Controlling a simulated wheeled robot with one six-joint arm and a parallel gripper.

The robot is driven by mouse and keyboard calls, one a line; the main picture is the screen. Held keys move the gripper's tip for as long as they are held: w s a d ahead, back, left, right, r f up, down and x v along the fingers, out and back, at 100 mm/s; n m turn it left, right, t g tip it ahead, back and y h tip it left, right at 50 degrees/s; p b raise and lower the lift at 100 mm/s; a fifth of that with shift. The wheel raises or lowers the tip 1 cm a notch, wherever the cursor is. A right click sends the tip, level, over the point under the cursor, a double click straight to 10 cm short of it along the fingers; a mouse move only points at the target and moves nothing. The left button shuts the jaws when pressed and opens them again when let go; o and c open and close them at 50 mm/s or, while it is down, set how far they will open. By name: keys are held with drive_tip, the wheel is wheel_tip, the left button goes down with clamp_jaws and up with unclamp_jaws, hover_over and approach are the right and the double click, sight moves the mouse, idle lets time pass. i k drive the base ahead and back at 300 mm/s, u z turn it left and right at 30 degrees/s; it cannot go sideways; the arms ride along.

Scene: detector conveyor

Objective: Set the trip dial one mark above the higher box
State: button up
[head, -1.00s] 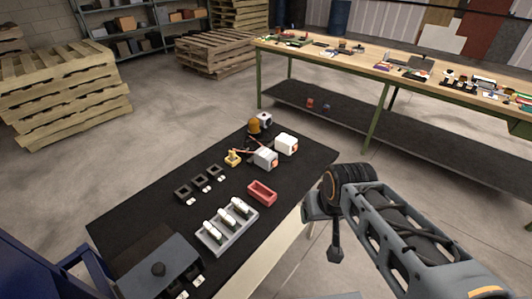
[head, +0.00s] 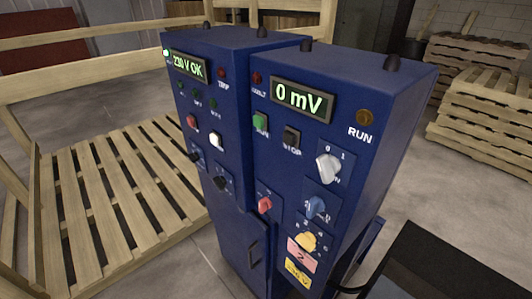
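Two tall blue cabinets stand side by side in the head view. The right cabinet (head: 350,110) carries a display (head: 302,98) reading "0 mV". Below it are a white switch knob (head: 327,168) between marks 0 and 1, a blue knob (head: 316,207), a yellow knob (head: 305,241) with small numbers around it, and a red knob (head: 264,204) at lower left. I cannot read which knob is the trip dial or its exact setting. A pink note (head: 301,255) sits under the yellow knob; its writing is unclear. No boxes are identifiable in this view. My gripper is not in view.
The left cabinet (head: 215,60) has a display (head: 189,66) reading "230 V OK", small lamps, buttons and black knobs. Green (head: 260,123) and black (head: 291,140) buttons and a RUN lamp (head: 364,116) are on the right cabinet. A black surface (head: 440,265) lies at lower right; pallets stand behind.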

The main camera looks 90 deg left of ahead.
sight(194, 157)
drive_tip(key=u, duration=4.35)
drive_tip(key=i, duration=1.5)
drive_tip(key=u, duration=0.7)
